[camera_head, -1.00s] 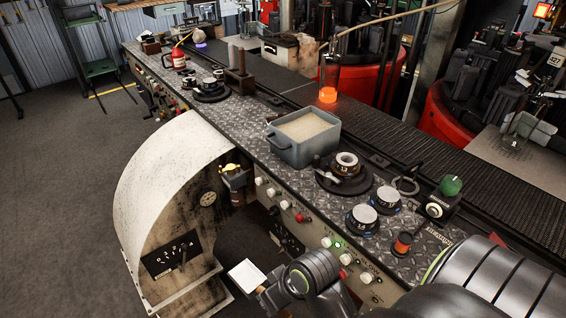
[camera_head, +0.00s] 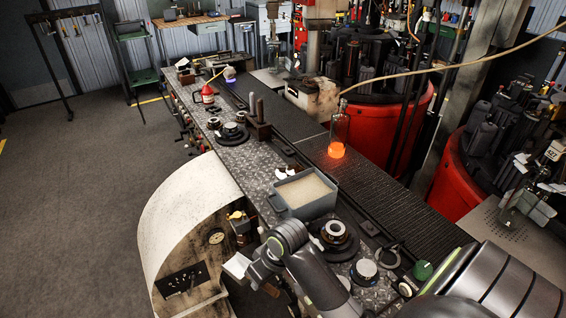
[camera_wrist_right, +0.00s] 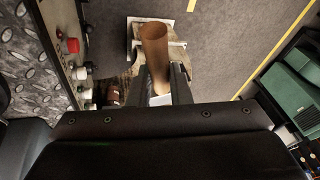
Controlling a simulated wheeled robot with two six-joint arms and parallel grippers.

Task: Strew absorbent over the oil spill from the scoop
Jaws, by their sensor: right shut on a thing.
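A grey bin (camera_head: 278,202) of pale granules, likely the absorbent, stands on the bench in the head view. My right gripper (camera_head: 247,277) is low in front of the bench, left of the bin. In the right wrist view its fingers (camera_wrist_right: 162,88) are shut around a brown cylindrical handle (camera_wrist_right: 155,48), probably the scoop's. A flat white piece (camera_head: 236,265) shows beside the gripper in the head view; whether it belongs to the scoop I cannot tell. Any load is hidden. No oil spill is visible. My left gripper is not in view.
The chequered bench (camera_head: 257,168) carries dials and tooling. A curved white guard (camera_head: 178,205) stands left of my gripper. A glowing bottle (camera_head: 337,148) stands on the dark conveyor (camera_head: 370,185). Grey floor (camera_head: 80,210) at left is open.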

